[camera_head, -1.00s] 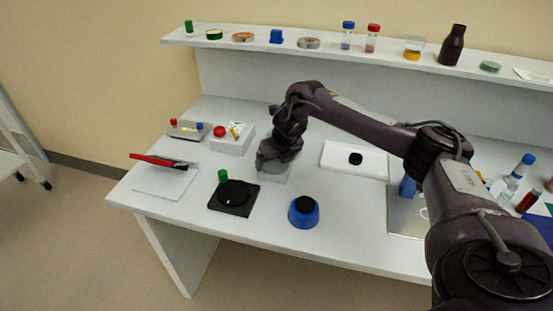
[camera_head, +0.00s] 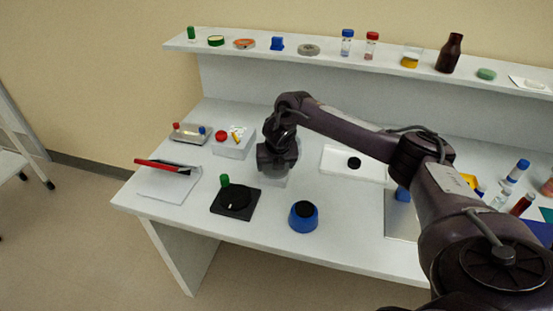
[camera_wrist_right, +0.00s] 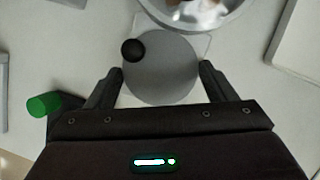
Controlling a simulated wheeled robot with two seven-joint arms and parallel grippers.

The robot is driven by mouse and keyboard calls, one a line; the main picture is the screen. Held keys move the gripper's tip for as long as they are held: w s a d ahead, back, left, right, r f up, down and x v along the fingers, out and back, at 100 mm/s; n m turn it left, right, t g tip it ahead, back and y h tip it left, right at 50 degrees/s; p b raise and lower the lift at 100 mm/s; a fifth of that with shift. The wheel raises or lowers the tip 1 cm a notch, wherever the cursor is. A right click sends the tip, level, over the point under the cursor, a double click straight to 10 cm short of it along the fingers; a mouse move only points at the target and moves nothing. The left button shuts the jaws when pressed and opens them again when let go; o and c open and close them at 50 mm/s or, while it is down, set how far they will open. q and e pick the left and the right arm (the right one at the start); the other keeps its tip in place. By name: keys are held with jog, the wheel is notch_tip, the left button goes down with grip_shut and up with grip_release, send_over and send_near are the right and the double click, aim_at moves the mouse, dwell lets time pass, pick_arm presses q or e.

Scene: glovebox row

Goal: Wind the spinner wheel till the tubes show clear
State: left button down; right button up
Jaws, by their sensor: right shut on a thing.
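The spinner wheel (camera_wrist_right: 160,70) is a grey disc with a black knob (camera_wrist_right: 133,50) near its upper left edge. My right gripper (camera_wrist_right: 159,85) has one finger on each side of the disc and is shut on it. Above it in the wrist view is part of a round clear-rimmed bowl (camera_wrist_right: 235,12) with blurred brown and white contents; I cannot make out tubes or how clear they are. In the head view my right gripper (camera_head: 276,158) hides the wheel, and only a pale translucent base (camera_head: 276,180) shows. My left gripper is not in view.
A white board (camera_head: 335,165) lies to the right. A white box (camera_head: 232,148) is behind left. The shelf (camera_head: 390,66) runs behind.

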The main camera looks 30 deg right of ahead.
jog(key=m+p, duration=0.2)
jog(key=m+g+h+p, duration=0.1)
jog(key=shift+w+a+r+m, duration=0.2)
jog(key=shift+r+m, duration=0.1)
jog(key=shift+m, duration=0.1)
jog(key=m+g+h+p, duration=0.1)
jog(key=m+p, duration=0.1)
jog(key=m, duration=0.1)
jog(key=shift+w+a+f+m, duration=0.1)
jog(key=shift+m, duration=0.2)
jog(key=m+g+p, duration=0.1)
jog(key=m, duration=0.1)
jog(key=shift+w+f+m, duration=0.1)
jog(key=shift+w+m, duration=0.05)
jog(key=shift+m, duration=0.15)
jog(key=shift+w+m+g+h+b, duration=0.1)
jog(key=shift+m+g+h+b, duration=0.35)
jog(key=shift+m, duration=1.05)
jog(key=shift+g, duration=0.25)
jog(key=o, duration=1)
